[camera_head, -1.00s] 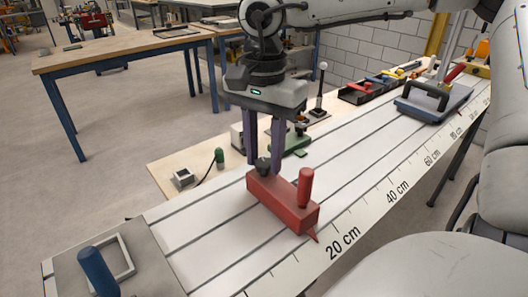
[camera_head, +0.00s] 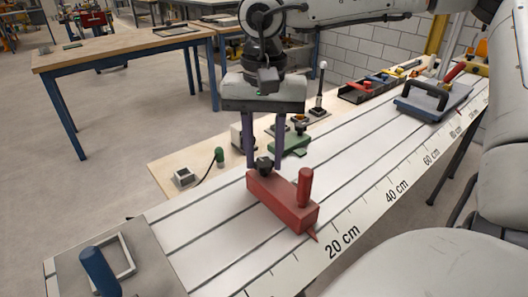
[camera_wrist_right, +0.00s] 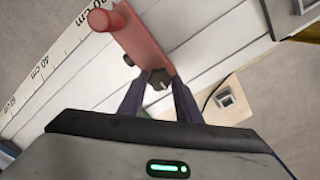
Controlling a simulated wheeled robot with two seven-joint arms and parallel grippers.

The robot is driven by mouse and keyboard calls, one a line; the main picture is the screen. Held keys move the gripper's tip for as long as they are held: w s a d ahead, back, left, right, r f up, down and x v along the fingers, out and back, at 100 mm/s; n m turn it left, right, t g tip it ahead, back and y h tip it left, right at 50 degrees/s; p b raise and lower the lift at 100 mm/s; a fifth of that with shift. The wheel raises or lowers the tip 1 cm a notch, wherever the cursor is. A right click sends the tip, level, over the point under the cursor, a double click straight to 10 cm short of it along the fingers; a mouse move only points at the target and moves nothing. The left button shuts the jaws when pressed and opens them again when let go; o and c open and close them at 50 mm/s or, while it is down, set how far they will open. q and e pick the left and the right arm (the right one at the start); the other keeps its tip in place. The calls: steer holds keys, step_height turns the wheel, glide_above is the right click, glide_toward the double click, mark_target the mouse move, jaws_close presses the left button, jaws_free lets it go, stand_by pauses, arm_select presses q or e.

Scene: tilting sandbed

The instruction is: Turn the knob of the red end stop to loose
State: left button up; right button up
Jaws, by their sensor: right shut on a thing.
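The red end stop (camera_head: 275,204) sits on the white slotted bed near the 20 cm mark, with an upright red post at its front end and a pointer towards the scale. Its dark knob (camera_head: 264,164) is on top at the back end. My right gripper (camera_head: 264,168) comes down from above and is shut on the knob, one finger on each side. In the right wrist view the fingertips (camera_wrist_right: 159,80) meet the knob (camera_wrist_right: 158,82) on the red end stop (camera_wrist_right: 143,37). My left gripper is not in view.
A grey plate with a blue post (camera_head: 99,272) is at the bed's near left end. A green clamp (camera_head: 289,145) and a green-capped piece (camera_head: 219,157) stand on the wooden board behind. A blue block with a black handle (camera_head: 432,98) is farther right on the bed.

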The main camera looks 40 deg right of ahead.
mark_target(264, 162)
steer(key=o, duration=1.1)
steer(key=shift+c, duration=0.2)
step_height(264, 162, up, 10)
steer(key=shift+r+p, duration=0.2)
steer(key=shift+p, duration=0.25)
steer(key=shift+f, duration=0.1)
